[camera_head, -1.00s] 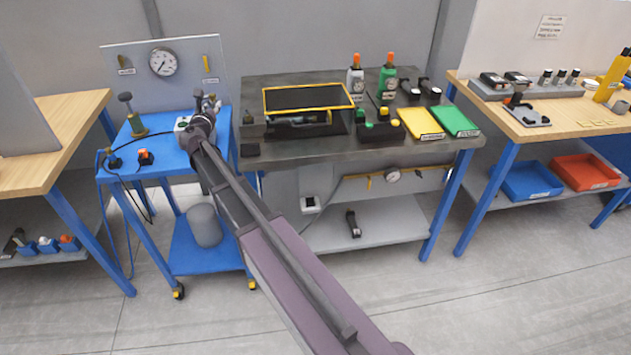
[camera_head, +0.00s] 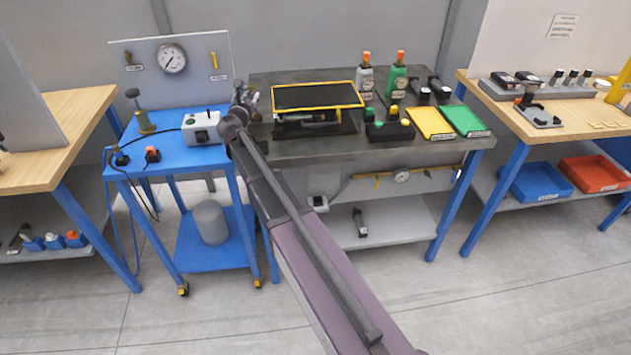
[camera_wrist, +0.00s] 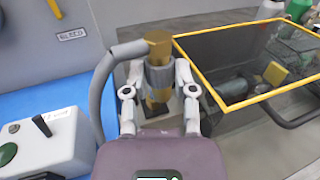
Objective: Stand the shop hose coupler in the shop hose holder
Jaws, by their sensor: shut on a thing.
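My gripper (camera_wrist: 159,82) is shut on a brass and grey piece, which looks like the hose coupler (camera_wrist: 160,46). The coupler is roughly upright between the fingers, and a thick grey hose (camera_wrist: 105,75) curves down from it on the left. In the head view my gripper (camera_head: 244,96) is over the gap between the blue cart and the dark bench, near the bench's left end. A small dark patch (camera_wrist: 154,108) shows below the coupler; I cannot tell whether it is the hose holder. The holder is not clearly identifiable in either view.
A yellow-framed dark screen (camera_head: 318,96) stands on the dark bench (camera_head: 400,145), close right of my gripper. A white box (camera_head: 201,127) and a brass fitting (camera_head: 145,121) stand on the blue cart (camera_head: 180,160). A gauge panel (camera_head: 195,75) rises behind the cart.

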